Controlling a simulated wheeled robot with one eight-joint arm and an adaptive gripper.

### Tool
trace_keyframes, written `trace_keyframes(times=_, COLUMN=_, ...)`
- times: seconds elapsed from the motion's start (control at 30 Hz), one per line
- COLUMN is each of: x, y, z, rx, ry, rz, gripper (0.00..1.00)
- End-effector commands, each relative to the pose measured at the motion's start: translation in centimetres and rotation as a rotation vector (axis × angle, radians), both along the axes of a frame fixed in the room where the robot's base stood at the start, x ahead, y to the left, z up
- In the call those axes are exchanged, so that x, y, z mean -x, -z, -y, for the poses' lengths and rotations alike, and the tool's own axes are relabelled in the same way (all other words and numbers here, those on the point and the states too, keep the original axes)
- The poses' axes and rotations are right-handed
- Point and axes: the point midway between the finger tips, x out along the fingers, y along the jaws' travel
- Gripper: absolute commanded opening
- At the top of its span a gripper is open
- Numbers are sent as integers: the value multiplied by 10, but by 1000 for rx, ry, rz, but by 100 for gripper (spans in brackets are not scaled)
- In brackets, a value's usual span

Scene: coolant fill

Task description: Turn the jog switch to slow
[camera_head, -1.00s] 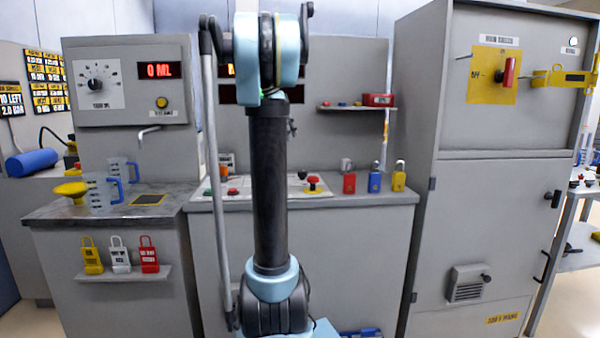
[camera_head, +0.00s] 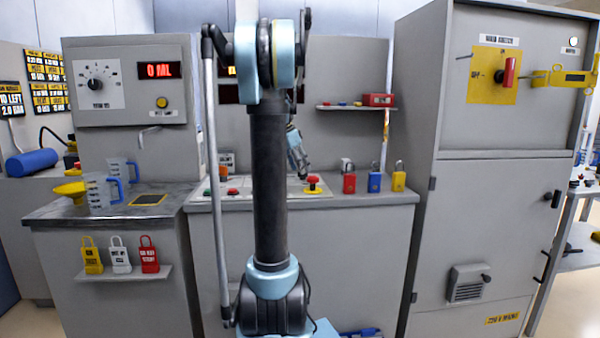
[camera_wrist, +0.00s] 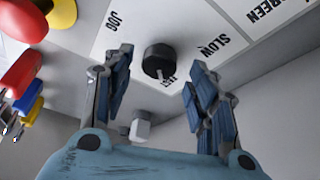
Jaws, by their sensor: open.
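The jog switch is a round black knob (camera_wrist: 158,60) with a pale pointer mark, on a light panel in the wrist view. In the head view, my gripper (camera_head: 302,172) is over the middle console, and my arm hides the switch.
A red mushroom button (camera_head: 313,181) stands on the panel (camera_head: 318,194) close right of my gripper. Red, blue (camera_head: 374,182) and yellow padlocks stand farther right on the console. A shelf (camera_head: 350,108) is above. A tall grey cabinet (camera_head: 480,200) stands at right.

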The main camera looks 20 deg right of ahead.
Motion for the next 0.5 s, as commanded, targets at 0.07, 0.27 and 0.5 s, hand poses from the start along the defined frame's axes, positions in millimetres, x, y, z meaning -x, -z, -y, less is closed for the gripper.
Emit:
trace_keyframes(times=0.07, x=0, y=8, z=4, rx=0, ry=1, rz=0, gripper=53)
trace_keyframes(times=0.27, x=-1, y=20, z=8, rx=0, ry=0, rz=1, gripper=53)
trace_keyframes(times=0.5, x=-1, y=21, z=8, rx=0, ry=0, rz=1, gripper=53)
